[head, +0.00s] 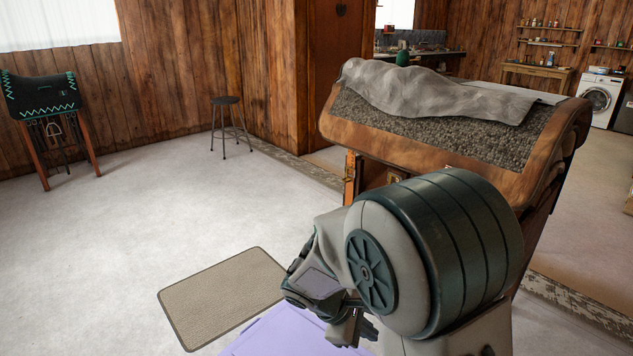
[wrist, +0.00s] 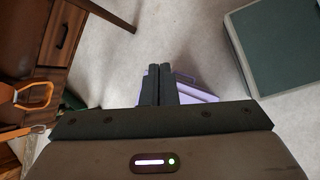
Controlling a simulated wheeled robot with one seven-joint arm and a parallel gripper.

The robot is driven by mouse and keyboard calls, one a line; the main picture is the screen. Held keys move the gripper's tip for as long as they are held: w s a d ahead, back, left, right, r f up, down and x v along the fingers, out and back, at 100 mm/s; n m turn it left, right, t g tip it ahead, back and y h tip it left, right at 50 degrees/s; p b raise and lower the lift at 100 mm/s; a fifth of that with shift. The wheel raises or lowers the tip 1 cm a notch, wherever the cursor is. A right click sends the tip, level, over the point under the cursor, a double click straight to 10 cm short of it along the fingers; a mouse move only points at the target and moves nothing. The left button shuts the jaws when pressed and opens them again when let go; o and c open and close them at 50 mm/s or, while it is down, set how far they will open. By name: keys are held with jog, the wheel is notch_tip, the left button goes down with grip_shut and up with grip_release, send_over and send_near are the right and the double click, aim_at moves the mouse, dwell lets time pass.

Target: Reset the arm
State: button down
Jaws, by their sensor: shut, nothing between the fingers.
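My arm is folded in front of me in the head view, with my gripper (head: 350,328) low at the bottom centre, partly hidden by the arm. In the wrist view my gripper (wrist: 160,85) has its two dark fingers together, with nothing between them. A lavender flat-topped thing (head: 285,335) is below the gripper at the bottom edge of the head view. Lavender also shows behind the fingers in the wrist view (wrist: 190,97); I cannot tell the gap between them.
A wooden stand (head: 340,130) with a speckled top and grey cloth (head: 430,92) is close behind my arm. A beige mat (head: 222,297) lies on the floor. A stool (head: 228,120) and saddle rack (head: 45,105) stand farther left. The pale floor at left is clear.

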jog(key=s+d+r+m+y+p, duration=0.2)
jog(key=s+r+m, duration=0.4)
jog(key=r, duration=0.3)
jog(key=s+d+r+m+t+y+p, duration=0.1)
jog(key=s+r+m+y+p, duration=0.4)
jog(key=r, duration=0.5)
jog(key=s+d+m, duration=0.1)
jog(key=s+m, duration=0.1)
jog(key=m, duration=0.1)
jog(key=shift+s+d+p, duration=0.15)
jog(key=shift+d+p, duration=0.05)
jog(key=shift+p, duration=0.2)
jog(key=shift+d, duration=0.15)
